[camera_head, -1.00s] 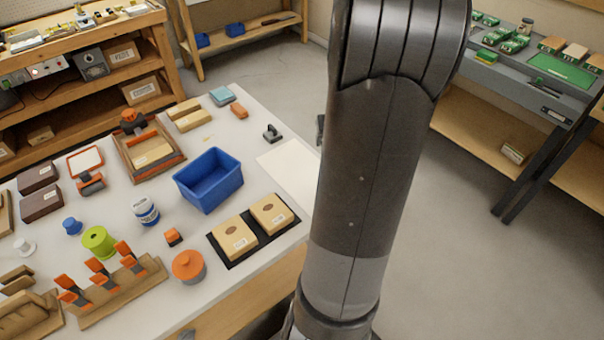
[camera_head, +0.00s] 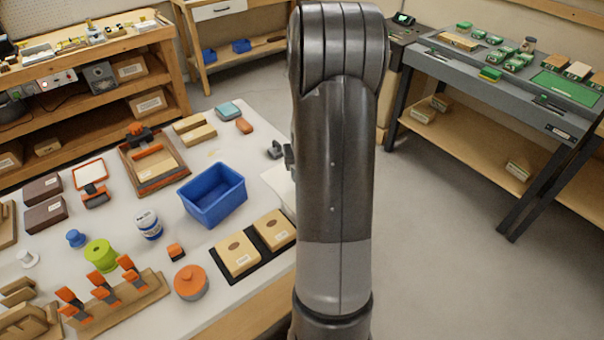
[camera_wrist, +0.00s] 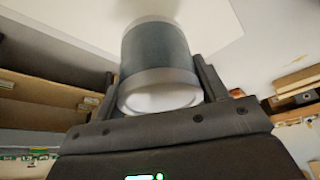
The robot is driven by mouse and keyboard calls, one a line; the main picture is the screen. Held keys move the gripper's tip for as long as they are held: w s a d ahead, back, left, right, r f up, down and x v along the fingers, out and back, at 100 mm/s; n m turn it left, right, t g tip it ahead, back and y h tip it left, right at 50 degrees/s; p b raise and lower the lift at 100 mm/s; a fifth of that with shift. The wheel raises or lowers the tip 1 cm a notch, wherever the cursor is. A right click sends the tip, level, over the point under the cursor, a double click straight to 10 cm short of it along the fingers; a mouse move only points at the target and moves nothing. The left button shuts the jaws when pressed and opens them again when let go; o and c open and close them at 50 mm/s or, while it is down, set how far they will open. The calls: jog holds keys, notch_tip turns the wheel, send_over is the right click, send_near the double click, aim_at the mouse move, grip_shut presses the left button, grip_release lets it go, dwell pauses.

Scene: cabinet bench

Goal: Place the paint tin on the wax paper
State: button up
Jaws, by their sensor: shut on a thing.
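The paint tin (camera_wrist: 157,55) is a dark grey cylinder with a pale band and pale end. In the wrist view my gripper (camera_wrist: 158,84) has a finger on each side of it and is shut on it. The wax paper (camera_head: 279,184) is a pale sheet near the right edge of the white table, mostly hidden behind my arm in the head view. A pale sheet (camera_wrist: 214,18) shows beyond the tin in the wrist view. I cannot tell whether the tin touches it.
A blue bin (camera_head: 214,194) stands left of the paper. A black tray (camera_head: 262,256) with two tan boxes lies in front of it. An orange-lidded pot (camera_head: 190,282) stands near the front edge.

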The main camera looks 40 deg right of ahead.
jog(key=shift+f, duration=2)
jog(key=o, duration=1.2)
jog(key=shift+f, duration=0.15)
